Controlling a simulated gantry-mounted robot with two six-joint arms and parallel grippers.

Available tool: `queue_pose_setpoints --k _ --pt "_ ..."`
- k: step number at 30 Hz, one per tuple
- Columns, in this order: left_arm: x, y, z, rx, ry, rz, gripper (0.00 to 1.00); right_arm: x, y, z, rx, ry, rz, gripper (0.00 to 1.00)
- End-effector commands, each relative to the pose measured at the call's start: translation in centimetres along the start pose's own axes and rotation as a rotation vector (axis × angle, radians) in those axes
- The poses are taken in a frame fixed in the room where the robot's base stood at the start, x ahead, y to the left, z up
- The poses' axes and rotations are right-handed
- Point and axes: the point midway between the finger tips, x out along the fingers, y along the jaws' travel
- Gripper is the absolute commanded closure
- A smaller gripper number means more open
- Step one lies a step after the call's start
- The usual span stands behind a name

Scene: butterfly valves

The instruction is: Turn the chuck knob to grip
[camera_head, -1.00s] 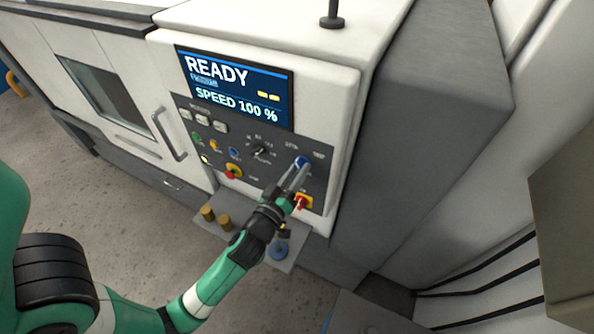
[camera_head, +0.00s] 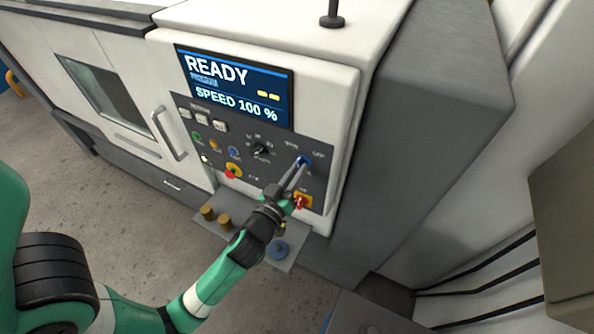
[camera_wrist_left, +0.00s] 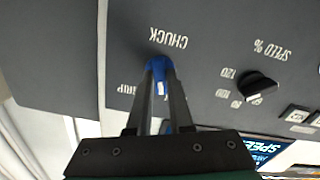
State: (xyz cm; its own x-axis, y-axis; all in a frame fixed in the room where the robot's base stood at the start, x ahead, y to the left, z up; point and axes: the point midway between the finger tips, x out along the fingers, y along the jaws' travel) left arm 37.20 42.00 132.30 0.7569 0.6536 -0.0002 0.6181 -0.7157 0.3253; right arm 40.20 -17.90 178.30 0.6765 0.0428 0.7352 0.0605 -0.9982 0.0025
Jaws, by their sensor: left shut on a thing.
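The chuck knob (camera_head: 304,160) is blue and sits at the right of the dark control panel. In the left wrist view the knob (camera_wrist_left: 160,72) shows upside down under the word CHUCK, with a white mark between the fingers. The end of a label reading "RIP" is beside it. My left gripper (camera_head: 300,165) is shut on the knob, one finger on each side; its fingers also show in the left wrist view (camera_wrist_left: 160,68). The fingers hide part of the knob. My right gripper is not in view.
A black speed knob (camera_head: 261,149) is left of the chuck knob. A small shelf (camera_head: 235,208) with brass pieces lies below. The screen (camera_head: 235,87) reads READY.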

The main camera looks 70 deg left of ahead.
Motion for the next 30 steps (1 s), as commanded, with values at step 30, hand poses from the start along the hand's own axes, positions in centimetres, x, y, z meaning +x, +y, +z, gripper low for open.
queue_pose_setpoints --k 30 --pt "0.0 0.03 -0.12 0.811 0.002 0.0 1.0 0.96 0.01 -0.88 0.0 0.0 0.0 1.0"
